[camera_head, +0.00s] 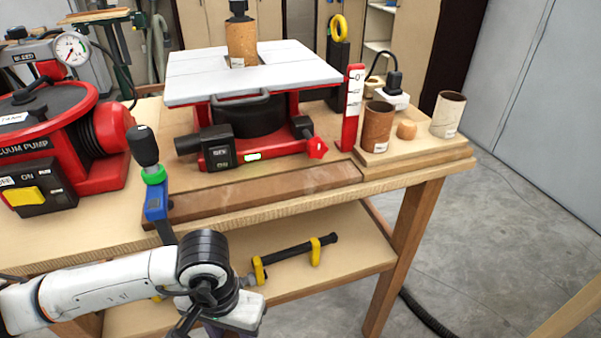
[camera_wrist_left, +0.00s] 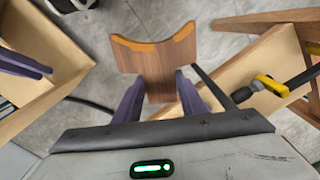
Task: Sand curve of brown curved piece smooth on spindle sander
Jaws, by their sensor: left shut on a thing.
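The brown curved piece (camera_wrist_left: 155,62) shows in the left wrist view, a wood-grain plate with a concave far edge lined by an orange-tan band. My left gripper (camera_wrist_left: 160,82) is shut on its near, narrow part. In the head view my left wrist is low at the front, below the bench edge; the piece is not visible there. The spindle sander (camera_head: 250,75) stands on the bench, with a grey table and a brown sanding drum (camera_head: 241,42) upright in it. Two dark purple prongs at the wrist view's left edge look like my right gripper (camera_wrist_left: 22,66); its opening is unclear.
A red vacuum pump (camera_head: 60,130) stands left of the sander. A blue-green clamp (camera_head: 154,190) rises at the bench's front edge. Spare drums (camera_head: 377,127) and a red height gauge (camera_head: 353,105) stand right. A yellow-black clamp (camera_head: 295,255) lies on the lower shelf.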

